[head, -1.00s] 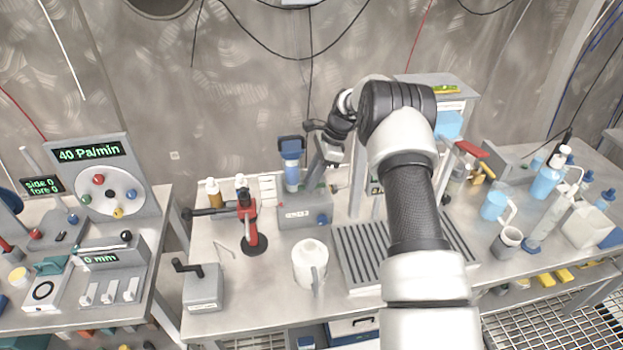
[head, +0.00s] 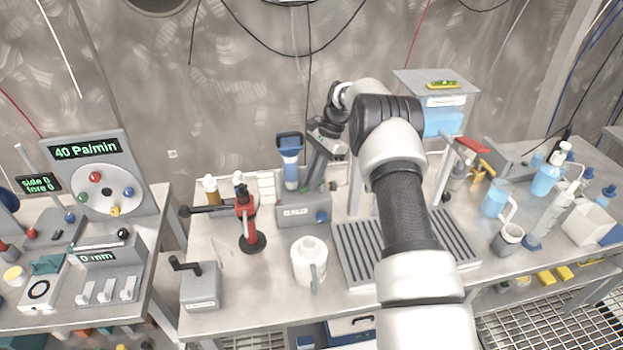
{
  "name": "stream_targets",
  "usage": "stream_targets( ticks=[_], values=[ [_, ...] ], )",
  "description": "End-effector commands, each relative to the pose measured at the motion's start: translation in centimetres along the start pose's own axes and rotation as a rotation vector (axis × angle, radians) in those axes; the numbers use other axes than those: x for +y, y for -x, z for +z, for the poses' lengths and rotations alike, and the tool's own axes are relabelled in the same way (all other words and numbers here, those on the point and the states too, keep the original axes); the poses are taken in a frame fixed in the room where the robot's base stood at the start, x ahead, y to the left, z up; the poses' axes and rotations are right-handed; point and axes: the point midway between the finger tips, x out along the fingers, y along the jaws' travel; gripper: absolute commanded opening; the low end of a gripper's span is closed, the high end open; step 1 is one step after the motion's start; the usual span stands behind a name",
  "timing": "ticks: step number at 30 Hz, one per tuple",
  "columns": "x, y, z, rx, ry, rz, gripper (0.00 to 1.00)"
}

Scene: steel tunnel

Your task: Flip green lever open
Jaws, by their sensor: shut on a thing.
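My arm reaches from the lower right toward the back of the middle bench. My gripper (head: 325,131) is at its far end, beside the top of the slanted grey column of a small bench device (head: 304,211). It is small in the picture and its fingers are mostly hidden. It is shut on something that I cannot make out. I cannot identify a green lever near it. A yellow-green piece (head: 443,85) lies on top of the grey cabinet to the right. A teal wedge-shaped part (head: 48,264) sits on the left bench.
A red stand (head: 248,225), a white mug (head: 309,262) and a grey crank box (head: 201,286) stand in front. A slatted tray (head: 360,250) lies under my arm. Bottles (head: 547,178) crowd the right.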

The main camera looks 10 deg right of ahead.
Motion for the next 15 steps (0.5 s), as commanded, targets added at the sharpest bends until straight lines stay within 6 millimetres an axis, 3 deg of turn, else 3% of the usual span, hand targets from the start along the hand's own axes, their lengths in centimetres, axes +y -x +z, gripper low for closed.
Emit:
stream_targets(
  ticks=[3,11,15],
  values=[
    [-0.1,0.1,0.0,0.001,-0.001,-0.002,0.2],
    [0.0,0.1,0.0,0.001,-0.002,-0.002,0.2],
    [-0.1,1.1,-0.1,0.001,-0.002,-0.004,0.2]
  ],
)
